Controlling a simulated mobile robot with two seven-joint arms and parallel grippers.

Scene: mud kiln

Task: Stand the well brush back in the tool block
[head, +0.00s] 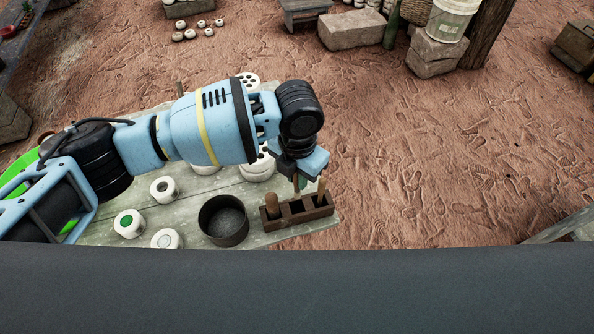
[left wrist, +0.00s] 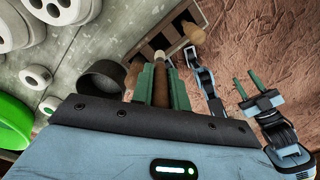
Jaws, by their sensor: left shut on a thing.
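The tool block (head: 297,219) is a dark wooden holder with square slots at the table's front right corner; it also shows in the left wrist view (left wrist: 162,42). Wooden-handled tools stand in its left end (head: 271,203) and right end (head: 321,190). My left gripper (head: 298,180) is just above the block's middle. In the left wrist view its green fingers are shut on a brown shaft with a pale end, seemingly the well brush (left wrist: 189,58). I cannot tell whether its end is inside a slot. My right gripper (left wrist: 254,84) shows two green fingers apart, with nothing between.
A dark round pot (head: 223,238) stands left of the block on the grey table (head: 280,238). White cylindrical pieces (head: 163,189) stand farther left, near a green bowl (head: 18,168). Bare earth lies right of the table.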

